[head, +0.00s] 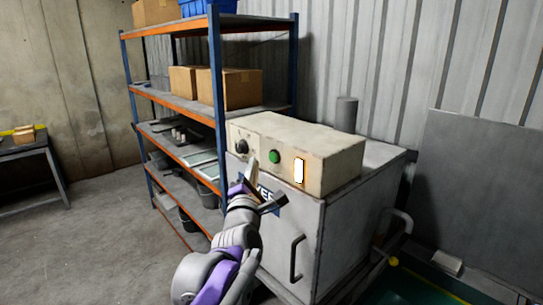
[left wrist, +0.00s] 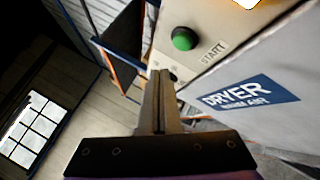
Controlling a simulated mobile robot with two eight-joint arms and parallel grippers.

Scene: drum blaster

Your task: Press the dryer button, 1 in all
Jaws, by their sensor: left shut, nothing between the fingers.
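The dryer (head: 280,240) is a pale cabinet with a beige control box (head: 335,170) on top and a blue DRYER label, which shows plainly in the left wrist view (left wrist: 248,93). A round green button (head: 274,156) sits on the front of the control box. In the left wrist view the green button (left wrist: 184,38) has START printed beside it. My left gripper (head: 252,164) is shut and empty, in front of the dryer, its tips below and left of the button. In the left wrist view its closed fingers (left wrist: 160,75) appear below the button, apart from it in the picture. My right gripper is not in view.
A black knob (head: 242,146) and a lit white panel (head: 298,170) flank the button. A shelf rack (head: 215,110) with cardboard boxes (head: 240,87) stands left of the dryer. The dryer door has a dark handle (head: 296,258). Floor at the left is clear.

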